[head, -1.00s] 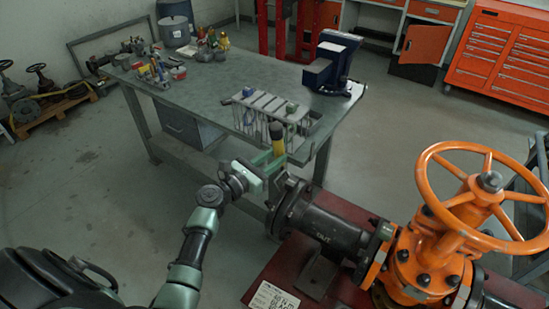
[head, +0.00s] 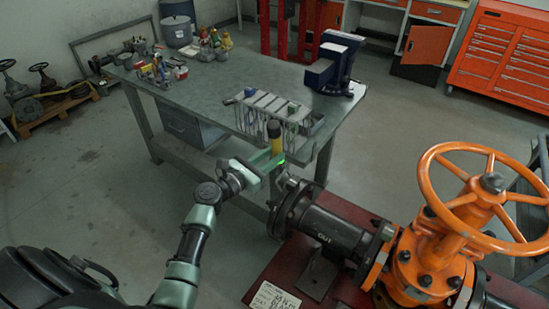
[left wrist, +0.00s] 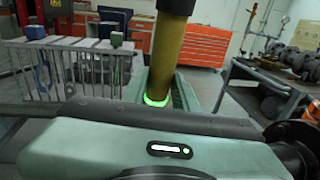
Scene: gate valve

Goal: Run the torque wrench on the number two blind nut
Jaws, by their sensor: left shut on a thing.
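My left gripper (head: 273,161) is shut on the torque wrench. The wrench's yellow handle with a dark top (head: 274,138) stands up from the jaws. In the left wrist view the yellow handle (left wrist: 167,55) rises between the fingers, with a glowing green ring at its base. The wrench's lower end is hidden. The gripper is just left of the dark flange (head: 288,208) at the left end of the pipe (head: 328,232). The number two blind nut cannot be told apart, nor whether the wrench touches it. My right gripper is not in view.
The orange gate valve (head: 430,255) with its handwheel stands at the right on a dark red base (head: 262,272). Behind my gripper is the workbench (head: 215,85) with a tool rack (head: 270,103), a blue vise (head: 335,65) and small containers. Floor at left is open.

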